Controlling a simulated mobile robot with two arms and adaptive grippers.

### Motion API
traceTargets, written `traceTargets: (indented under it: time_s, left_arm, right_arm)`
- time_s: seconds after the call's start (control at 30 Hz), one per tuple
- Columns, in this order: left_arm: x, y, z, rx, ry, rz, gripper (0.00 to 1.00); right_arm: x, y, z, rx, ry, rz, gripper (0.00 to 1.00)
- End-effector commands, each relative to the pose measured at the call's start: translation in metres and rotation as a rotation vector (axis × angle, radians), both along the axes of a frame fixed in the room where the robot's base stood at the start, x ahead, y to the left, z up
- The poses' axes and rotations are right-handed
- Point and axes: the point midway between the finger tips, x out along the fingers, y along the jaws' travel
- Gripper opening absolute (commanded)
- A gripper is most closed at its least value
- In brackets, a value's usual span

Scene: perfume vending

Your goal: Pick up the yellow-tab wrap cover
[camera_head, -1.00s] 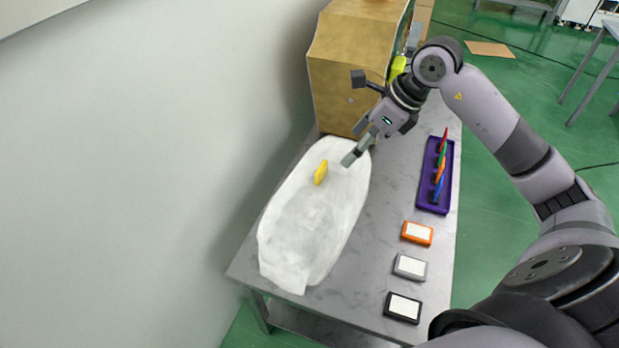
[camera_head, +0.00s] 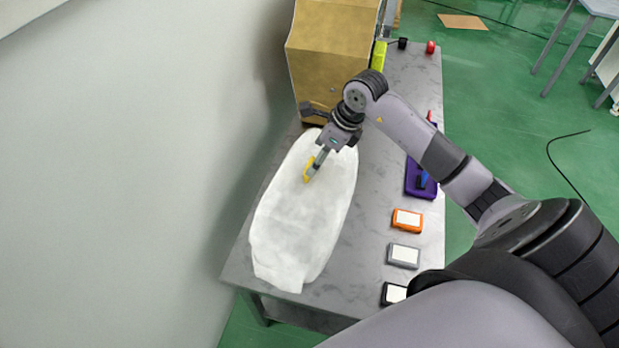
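The wrap cover (camera_head: 300,225) is a white, crumpled oval sheet lying on the grey table. Its yellow tab (camera_head: 307,172) stands up near the far end. My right gripper (camera_head: 316,163) reaches down over the far part of the cover, with its fingertips right at the tab. The fingers partly hide the tab's right side. I cannot tell whether they are closed on it. The cover lies flat. My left gripper is not in view.
A large tan box (camera_head: 328,55) stands behind the cover. A purple tray (camera_head: 420,189), partly hidden by my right arm, sits at the table's right side. Orange (camera_head: 407,221), grey (camera_head: 403,256) and black (camera_head: 393,294) cards or boxes lie along the right edge. A wall is at left.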

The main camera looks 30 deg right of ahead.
Motion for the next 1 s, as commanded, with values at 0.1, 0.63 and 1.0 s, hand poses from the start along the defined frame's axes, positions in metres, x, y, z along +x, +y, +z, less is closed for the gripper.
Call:
traceTargets:
  time_s: [0.1, 0.63, 1.0]
  left_arm:
    - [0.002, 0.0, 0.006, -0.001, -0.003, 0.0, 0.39]
    - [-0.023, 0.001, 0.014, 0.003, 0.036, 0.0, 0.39]
    - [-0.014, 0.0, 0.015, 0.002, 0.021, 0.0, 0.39]
  right_arm:
    - [0.004, 0.005, -0.007, 0.005, 0.001, 0.001, 0.73]
    - [0.02, 0.014, -0.046, -0.001, -0.001, 0.001, 0.73]
    - [0.02, 0.014, -0.046, 0.0, 0.0, 0.001, 0.51]
